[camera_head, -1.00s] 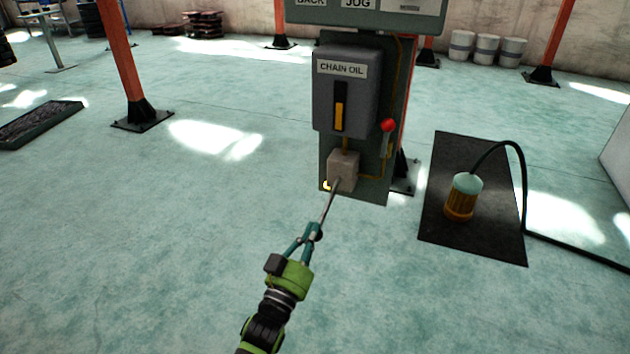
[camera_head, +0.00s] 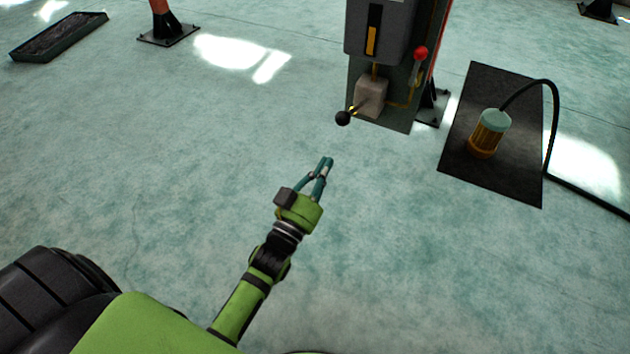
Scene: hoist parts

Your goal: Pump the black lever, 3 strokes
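The black lever (camera_head: 343,118) has a round black knob and sticks out from a pale block (camera_head: 371,97) low on the grey pump post. My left gripper (camera_head: 327,160) is below and slightly left of the block, just under the knob, with clear floor showing between them. It is apart from the lever and holds nothing. Its two teal fingers point up the picture with their tips close together; from this angle I cannot tell whether it is open or shut. My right gripper is out of view.
A red-knobbed lever (camera_head: 420,53) stands on the post's right side. A dark mat (camera_head: 520,165) with an orange and teal pendant (camera_head: 490,133) and black cable lies to the right. A dark tray (camera_head: 58,38) lies at far left. The floor between is clear.

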